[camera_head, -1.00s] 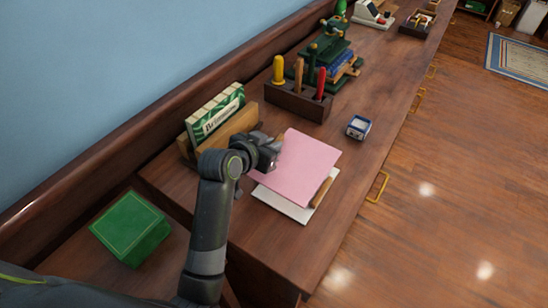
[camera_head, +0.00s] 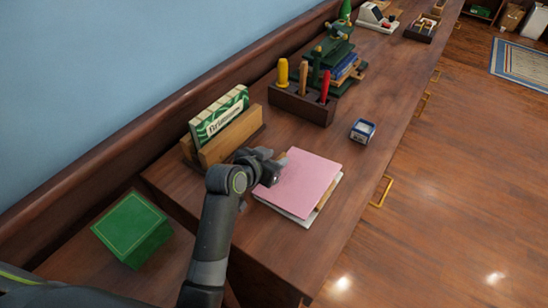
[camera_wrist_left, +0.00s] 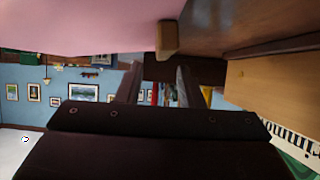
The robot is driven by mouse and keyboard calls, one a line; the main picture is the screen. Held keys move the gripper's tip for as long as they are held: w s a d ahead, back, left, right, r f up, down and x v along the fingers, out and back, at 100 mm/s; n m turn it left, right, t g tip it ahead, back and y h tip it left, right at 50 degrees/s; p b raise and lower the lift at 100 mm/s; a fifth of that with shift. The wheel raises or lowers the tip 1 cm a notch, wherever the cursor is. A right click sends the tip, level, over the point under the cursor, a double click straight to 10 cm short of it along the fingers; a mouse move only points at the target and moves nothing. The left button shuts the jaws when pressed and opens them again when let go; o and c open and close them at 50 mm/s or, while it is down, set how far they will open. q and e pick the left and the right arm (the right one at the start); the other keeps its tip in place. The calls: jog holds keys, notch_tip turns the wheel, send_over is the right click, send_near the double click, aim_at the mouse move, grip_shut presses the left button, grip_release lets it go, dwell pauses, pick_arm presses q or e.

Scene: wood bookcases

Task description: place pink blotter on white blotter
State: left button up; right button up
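The pink blotter (camera_head: 304,182) lies over the white blotter (camera_head: 296,217) on the desk in the head view. White shows only along its near and right edges, with a thin tan strip at the right. My left gripper (camera_head: 277,167) is at the pink blotter's left edge. In the left wrist view the pink blotter (camera_wrist_left: 80,22) fills the top left, with a tan wooden end piece (camera_wrist_left: 167,38) beside it. The left fingers (camera_wrist_left: 158,85) stand apart there, with background visible between them. My right gripper is not in view.
A wooden letter holder (camera_head: 228,138) stands left of the gripper. A dark tool rack (camera_head: 300,104) stands behind, and a small blue-white box (camera_head: 362,131) sits to the right. A green box (camera_head: 132,229) is at lower left. The desk's front strip is clear.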

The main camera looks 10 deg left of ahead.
pick_arm(q)
jog(key=shift+r, duration=0.3)
jog(key=v, duration=1.2)
jog(key=shift+p, duration=0.3)
jog(key=shift+f, duration=0.1)
